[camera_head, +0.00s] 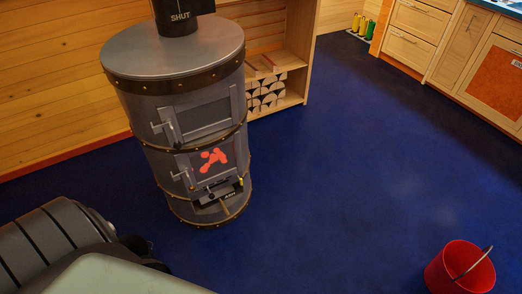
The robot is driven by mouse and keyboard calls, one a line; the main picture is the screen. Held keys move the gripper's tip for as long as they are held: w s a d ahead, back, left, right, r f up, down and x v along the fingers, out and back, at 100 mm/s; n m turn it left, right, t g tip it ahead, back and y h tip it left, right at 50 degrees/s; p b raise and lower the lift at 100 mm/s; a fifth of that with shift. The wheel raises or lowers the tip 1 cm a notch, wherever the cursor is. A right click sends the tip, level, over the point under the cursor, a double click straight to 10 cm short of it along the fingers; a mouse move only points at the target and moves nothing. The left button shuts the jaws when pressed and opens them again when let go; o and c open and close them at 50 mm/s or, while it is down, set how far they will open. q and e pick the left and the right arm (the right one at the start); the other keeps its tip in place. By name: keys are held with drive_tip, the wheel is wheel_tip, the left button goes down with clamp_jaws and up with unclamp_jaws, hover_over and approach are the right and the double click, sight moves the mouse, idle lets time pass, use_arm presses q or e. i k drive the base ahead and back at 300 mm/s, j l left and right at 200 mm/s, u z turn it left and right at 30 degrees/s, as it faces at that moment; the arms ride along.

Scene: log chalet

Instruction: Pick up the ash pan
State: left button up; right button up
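The ash pan appears to be the black piece (217,191) low on the front of the grey round stove (135,100). It sits below the lower stove door, and its small pale lettering is hard to read. It seems to be in its slot in the stove. A handle-like bar shows on its front, with a small yellow bit at its right end. Neither of my grippers is in view.
A red bucket (445,275) with a raised handle stands at the lower right. A wooden shelf (292,99) with cut logs stands behind the stove. Cabinets (412,50) and coloured boots (363,27) are at the back right. The blue floor (340,170) between is clear.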

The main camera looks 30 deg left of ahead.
sight(227, 191)
drive_tip(key=i+l, duration=0.1)
drive_tip(key=i, duration=0.45)
drive_tip(key=i+l+u, duration=0.15)
drive_tip(key=i, duration=0.45)
drive_tip(key=i+l+u, duration=0.1)
drive_tip(key=i+u, duration=0.15)
drive_tip(key=u, duration=0.2)
drive_tip(key=i+l+u, duration=0.15)
drive_tip(key=u, duration=0.3)
drive_tip(key=i+l+u, duration=0.3)
drive_tip(key=u, duration=0.15)
drive_tip(key=i+l+u, duration=0.2)
drive_tip(key=u, duration=0.25)
drive_tip(key=l, duration=0.1)
